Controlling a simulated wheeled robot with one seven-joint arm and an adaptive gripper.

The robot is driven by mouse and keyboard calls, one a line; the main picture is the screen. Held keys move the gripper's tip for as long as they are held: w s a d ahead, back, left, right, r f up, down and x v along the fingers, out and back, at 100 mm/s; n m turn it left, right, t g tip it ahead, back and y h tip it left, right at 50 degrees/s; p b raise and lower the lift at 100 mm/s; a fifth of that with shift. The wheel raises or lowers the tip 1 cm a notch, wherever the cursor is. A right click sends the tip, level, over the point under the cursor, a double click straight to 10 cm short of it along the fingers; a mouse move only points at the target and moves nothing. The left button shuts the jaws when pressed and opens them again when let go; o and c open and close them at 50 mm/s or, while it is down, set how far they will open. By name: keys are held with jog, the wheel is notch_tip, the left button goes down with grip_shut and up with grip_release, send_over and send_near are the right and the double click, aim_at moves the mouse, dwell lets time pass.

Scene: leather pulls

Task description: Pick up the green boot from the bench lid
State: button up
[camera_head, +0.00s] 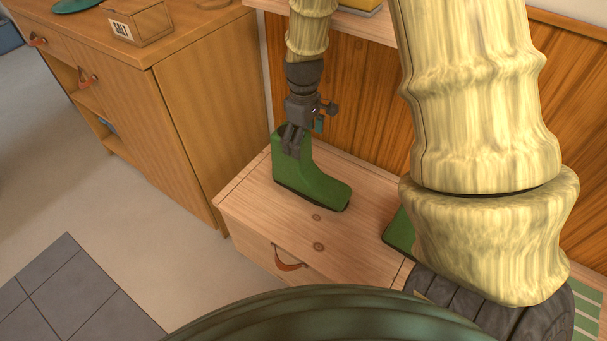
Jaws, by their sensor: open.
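A green boot (308,178) stands upright on the wooden bench lid (258,203), its toe pointing to the lower right. My gripper (291,150) points down at the top of the boot's shaft and overlaps it in the picture. Its fingers are open; I cannot tell whether they touch the boot or straddle its rim. Part of a second green item (400,233), perhaps the other boot, shows on the bench further right, mostly hidden behind my arm.
A wooden cabinet (190,75) with leather pulls stands left of the bench, with a box marked SALT (139,22) on top. A wood-panelled wall (357,100) rises behind the bench. A leather pull (289,261) is on the bench front. Floor at left is clear.

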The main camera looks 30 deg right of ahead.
jog(key=shift+s+f+b, duration=0.1)
jog(key=shift+f+b, duration=0.4)
jog(key=shift+f, duration=1.9)
jog(key=shift+r, duration=0.1)
jog(key=c, duration=1.9)
jog(key=shift+c, duration=0.2)
